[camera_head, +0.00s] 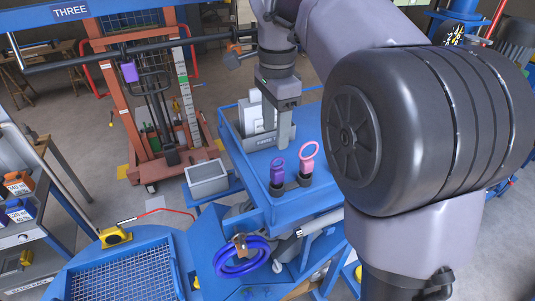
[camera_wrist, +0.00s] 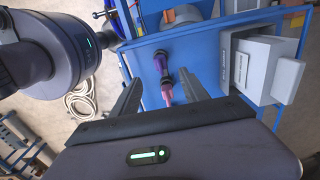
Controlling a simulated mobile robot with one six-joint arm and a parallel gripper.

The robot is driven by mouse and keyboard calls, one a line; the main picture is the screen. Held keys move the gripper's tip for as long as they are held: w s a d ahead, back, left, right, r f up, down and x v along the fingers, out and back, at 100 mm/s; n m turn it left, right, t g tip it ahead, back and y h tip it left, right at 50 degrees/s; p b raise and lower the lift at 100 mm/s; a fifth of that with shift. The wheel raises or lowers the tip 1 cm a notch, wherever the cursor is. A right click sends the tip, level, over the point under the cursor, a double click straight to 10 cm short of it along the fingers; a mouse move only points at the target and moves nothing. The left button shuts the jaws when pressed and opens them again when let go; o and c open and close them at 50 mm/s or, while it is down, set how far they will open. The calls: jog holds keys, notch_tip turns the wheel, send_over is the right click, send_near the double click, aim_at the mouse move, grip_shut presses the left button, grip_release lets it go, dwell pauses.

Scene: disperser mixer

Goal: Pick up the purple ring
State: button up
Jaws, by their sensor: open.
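The purple ring (camera_head: 278,170) stands upright in a dark holder at the near corner of the blue table, left of a pink ring (camera_head: 308,154). My gripper (camera_head: 278,137) is open and points down, above and behind the rings in the head view. In the wrist view my open fingers (camera_wrist: 160,78) have the pink ring (camera_wrist: 166,93) between them in the picture, and the purple ring (camera_wrist: 161,64) shows just beyond it. Nothing is held. I cannot tell the exact height of the fingertips over the table.
Grey boxes (camera_wrist: 261,66) stand on the blue table (camera_wrist: 205,58) beside the rings. A grey bin (camera_head: 207,179) sits left of the table. A coiled blue hose (camera_head: 240,258) hangs below its near corner. The tabletop around the rings is mostly clear.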

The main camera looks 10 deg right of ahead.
aim_at(278, 169)
jog(key=f, duration=0.9)
jog(key=d+f, duration=0.1)
jog(key=f, duration=0.3)
jog(key=shift+f, duration=0.4)
jog(key=shift+w+a+f, duration=0.1)
jog(key=shift+w+f, duration=0.05)
jog(key=shift+f, duration=0.1)
jog(key=c, duration=0.4)
grip_shut()
